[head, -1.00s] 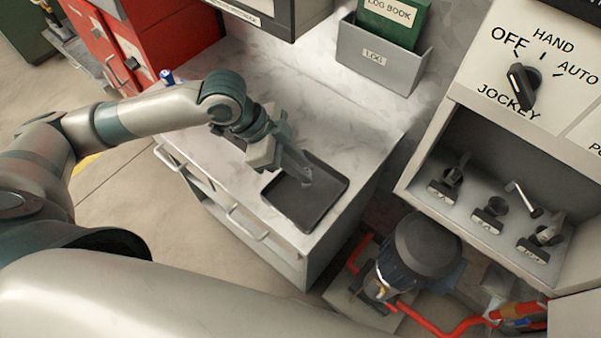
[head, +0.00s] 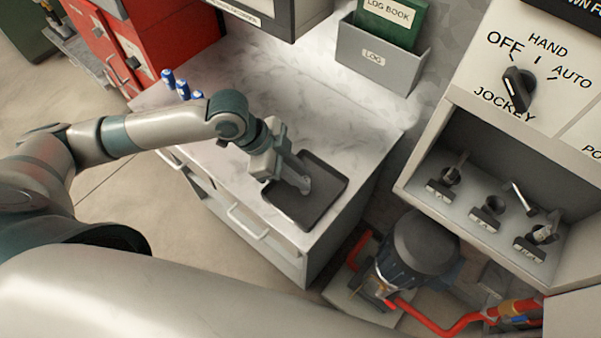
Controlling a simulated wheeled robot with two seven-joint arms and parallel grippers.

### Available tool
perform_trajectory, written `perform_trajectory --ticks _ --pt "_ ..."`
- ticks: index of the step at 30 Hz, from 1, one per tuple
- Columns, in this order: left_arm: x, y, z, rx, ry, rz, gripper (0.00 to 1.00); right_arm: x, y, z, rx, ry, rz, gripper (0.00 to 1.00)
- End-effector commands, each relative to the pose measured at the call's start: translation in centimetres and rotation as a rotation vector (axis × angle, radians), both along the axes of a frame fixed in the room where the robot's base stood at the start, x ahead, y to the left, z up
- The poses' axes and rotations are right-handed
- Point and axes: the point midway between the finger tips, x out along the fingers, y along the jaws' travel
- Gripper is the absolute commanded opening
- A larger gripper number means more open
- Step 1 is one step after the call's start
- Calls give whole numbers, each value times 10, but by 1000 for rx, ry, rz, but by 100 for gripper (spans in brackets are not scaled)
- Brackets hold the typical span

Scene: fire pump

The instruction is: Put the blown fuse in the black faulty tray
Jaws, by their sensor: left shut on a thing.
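The black tray (head: 322,212) lies on the right end of the marble-topped counter. My left gripper (head: 304,186) reaches in from the left, pointing down to the right, with its fingertips over the tray's inside. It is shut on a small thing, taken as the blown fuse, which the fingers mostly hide. I cannot tell whether the fuse touches the tray floor. My right gripper is out of view.
Several blue-capped fuses (head: 168,76) stand at the counter's back left, beside my left arm. A grey log holder (head: 377,58) stands behind the tray. An open panel box (head: 470,180) with labelled holders is at the right, above a pump motor (head: 418,250).

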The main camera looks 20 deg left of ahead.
Motion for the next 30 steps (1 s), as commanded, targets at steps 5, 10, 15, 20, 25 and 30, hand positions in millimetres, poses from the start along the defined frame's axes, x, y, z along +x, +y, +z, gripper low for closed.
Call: perform_trajectory --ticks 5,10,15,20,25,30 --pt "0 0 -1 0 0 0 0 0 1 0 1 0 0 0" --pt "0 0 -2 0 0 0 35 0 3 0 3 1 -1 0" --pt "0 0 -2 0 0 0 35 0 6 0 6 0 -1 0" --pt "0 0 -1 0 0 0 35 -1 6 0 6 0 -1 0" --pt "0 4 7 -1 -2 1 35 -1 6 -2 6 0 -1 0" --pt "-3 16 24 2 -3 1 35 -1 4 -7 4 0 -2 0"
